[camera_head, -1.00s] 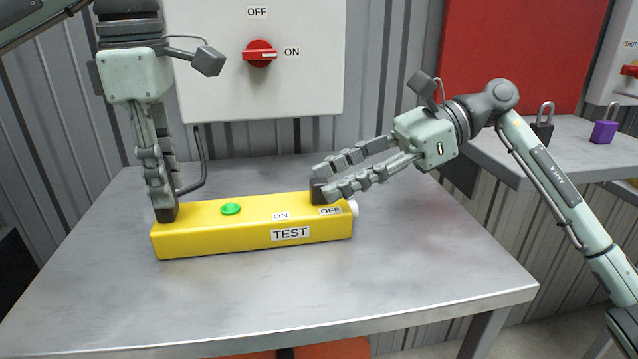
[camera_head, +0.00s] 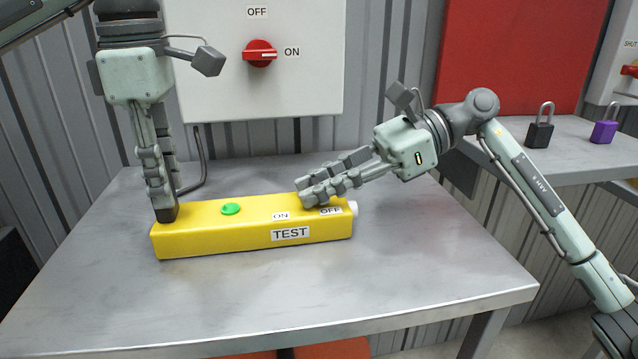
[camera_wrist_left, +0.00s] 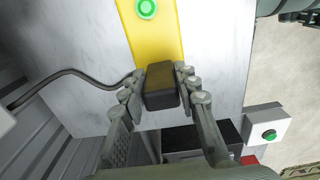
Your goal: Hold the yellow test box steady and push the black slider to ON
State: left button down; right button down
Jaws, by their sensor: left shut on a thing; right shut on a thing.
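The yellow test box (camera_head: 200,240) lies on the table, with a TEST label on its front and ON and OFF labels on top. My left gripper (camera_head: 164,212) is shut on the black block at the box's left end. The left wrist view shows this black block (camera_wrist_left: 160,86) between both fingers on the yellow box (camera_wrist_left: 156,45). My right gripper (camera_head: 304,192) is shut at the box top, its fingertips just behind and between the ON and OFF labels. The black slider is hidden by these fingers. The box's green button (camera_head: 231,209) is uncovered.
The grey metal table (camera_head: 240,295) is clear in front of the box. A white panel with a red knob (camera_head: 260,53) is on the wall behind. A black padlock (camera_head: 540,132) and a purple padlock (camera_head: 604,130) stand on a side table at right.

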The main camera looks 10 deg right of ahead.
aim_at(281, 205)
jog(key=shift+a, duration=0.1)
jog(key=shift+s+a, duration=0.1)
jog(key=shift+a, duration=2.6)
jog(key=c, duration=1.4)
grip_release()
jog(key=shift+o, duration=0.2)
jog(key=shift+d, duration=0.1)
jog(key=shift+d+r, duration=0.1)
jog(key=v, duration=1.1)
jog(key=shift+d, duration=0.4)
jog(key=shift+r, duration=0.1)
pick_arm(q)
jog(key=c, duration=1.1)
grip_release()
jog(key=shift+o, duration=0.2)
